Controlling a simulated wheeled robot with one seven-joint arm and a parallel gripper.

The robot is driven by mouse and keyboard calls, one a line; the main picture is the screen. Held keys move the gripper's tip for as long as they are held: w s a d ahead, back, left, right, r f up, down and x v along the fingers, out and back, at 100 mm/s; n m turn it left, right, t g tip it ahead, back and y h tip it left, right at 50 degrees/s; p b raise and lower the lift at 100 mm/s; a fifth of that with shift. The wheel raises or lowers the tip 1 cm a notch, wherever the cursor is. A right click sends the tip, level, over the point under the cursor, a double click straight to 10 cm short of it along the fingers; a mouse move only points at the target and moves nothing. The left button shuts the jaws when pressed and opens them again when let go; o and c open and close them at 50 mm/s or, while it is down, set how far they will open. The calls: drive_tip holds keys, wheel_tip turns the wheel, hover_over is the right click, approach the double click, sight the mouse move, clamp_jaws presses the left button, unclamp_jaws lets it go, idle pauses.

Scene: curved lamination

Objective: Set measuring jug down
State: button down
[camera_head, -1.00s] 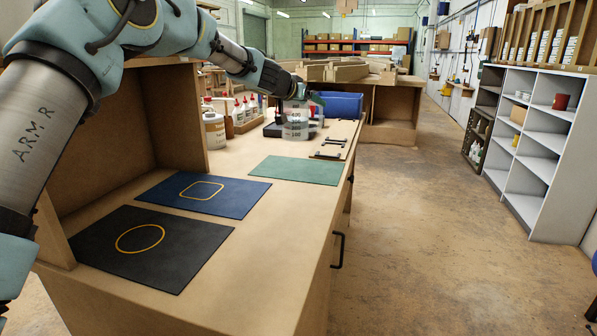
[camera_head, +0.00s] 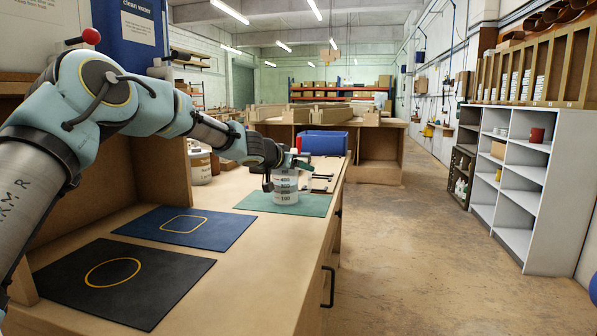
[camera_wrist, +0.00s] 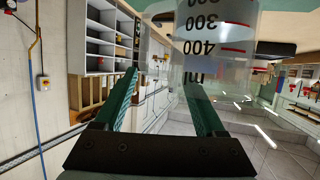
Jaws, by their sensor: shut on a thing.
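The clear measuring jug (camera_head: 285,188) with printed grey bands is upright at the green mat (camera_head: 315,206). Its base overlaps the mat in the head view; I cannot tell whether it rests there or hangs just above. My gripper (camera_head: 287,162) is shut on the jug near its top. In the wrist view, the jug (camera_wrist: 218,45) shows its ml scale and red marks close beyond my green fingers (camera_wrist: 162,88). The exact contact between the fingers and the jug is unclear.
A blue mat (camera_head: 185,227) with a yellow rounded square and a black mat (camera_head: 122,280) with a yellow circle lie nearer, both empty. A blue bin (camera_head: 324,143) and dark clamps (camera_head: 320,182) stand behind the green mat. The bench's right edge is close.

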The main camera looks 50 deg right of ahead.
drive_tip(key=shift+f, duration=0.1)
unclamp_jaws()
drive_tip(key=b+v, duration=0.5)
drive_tip(key=v, duration=0.7)
drive_tip(key=shift+b, duration=0.35)
